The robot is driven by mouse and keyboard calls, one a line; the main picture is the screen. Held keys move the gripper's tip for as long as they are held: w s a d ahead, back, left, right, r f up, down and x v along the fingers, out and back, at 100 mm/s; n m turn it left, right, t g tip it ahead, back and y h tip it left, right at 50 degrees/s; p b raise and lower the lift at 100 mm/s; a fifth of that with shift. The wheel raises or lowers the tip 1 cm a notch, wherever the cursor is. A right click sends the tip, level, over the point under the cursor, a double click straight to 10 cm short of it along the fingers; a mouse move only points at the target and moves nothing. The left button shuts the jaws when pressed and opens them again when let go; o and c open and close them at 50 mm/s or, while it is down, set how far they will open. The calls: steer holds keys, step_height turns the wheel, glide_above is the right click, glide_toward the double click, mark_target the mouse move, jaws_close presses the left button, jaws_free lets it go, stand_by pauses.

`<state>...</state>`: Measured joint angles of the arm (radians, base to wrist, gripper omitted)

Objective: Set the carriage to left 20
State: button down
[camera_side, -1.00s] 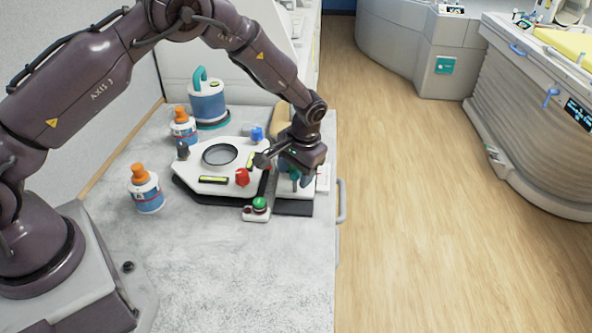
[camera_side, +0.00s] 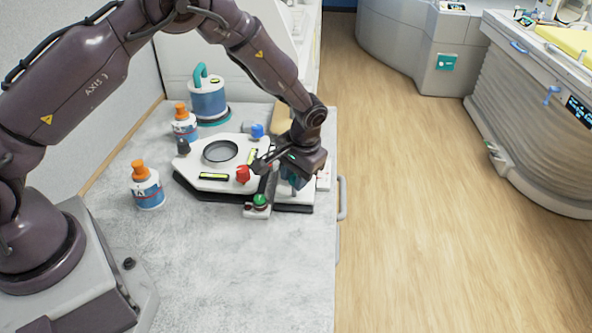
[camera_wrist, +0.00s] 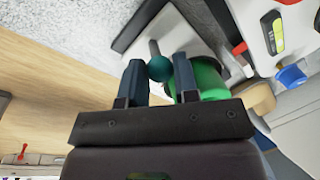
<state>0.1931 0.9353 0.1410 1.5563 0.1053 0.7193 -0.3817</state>
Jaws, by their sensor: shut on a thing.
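The carriage (camera_side: 296,197) is a white block on a black base (camera_side: 294,209) at the right edge of the worktop. In the wrist view the teal ball knob (camera_wrist: 160,68) on a grey stem sits between the two fingertips of my gripper (camera_wrist: 160,82). My gripper (camera_side: 293,182) is shut on this knob, above the carriage in the side view. The white surface (camera_wrist: 172,32) and dark base edge show beyond the knob. My gripper and wrist hide much of the carriage in the side view, and I cannot read any scale.
A white instrument plate (camera_side: 215,165) with a round window, a red knob (camera_side: 243,174) and a blue knob (camera_side: 257,131) lies to the left. A green button (camera_side: 260,200) stands close to the gripper. Orange-capped bottles (camera_side: 147,187) stand farther left. The front worktop is clear.

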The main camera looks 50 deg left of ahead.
steer(key=shift+w, duration=0.1)
steer(key=c, duration=0.9)
jaws_free()
steer(key=shift+a, duration=0.1)
steer(key=r, duration=0.4)
steer(key=d+r, duration=0.1)
steer(key=r, duration=0.3)
steer(key=d+r, duration=0.1)
steer(key=r, duration=0.3)
steer(key=shift+w+d+r, duration=0.25)
steer(key=shift+r, duration=0.15)
steer(key=s+a+r+t, duration=0.1)
steer(key=s+r+t, duration=0.1)
steer(key=s+r, duration=0.3)
steer(key=s+a+r+m+t+h, duration=0.1)
steer(key=s+r, duration=0.5)
steer(key=s, duration=0.6)
steer(key=s+a+r+m+t+h, duration=0.1)
steer(key=s+r+t, duration=0.2)
steer(key=s, duration=0.6)
steer(key=shift+s+a+r, duration=0.1)
steer(key=shift+r, duration=0.5)
steer(key=shift+s+a+r, duration=0.1)
steer(key=shift+r, duration=0.5)
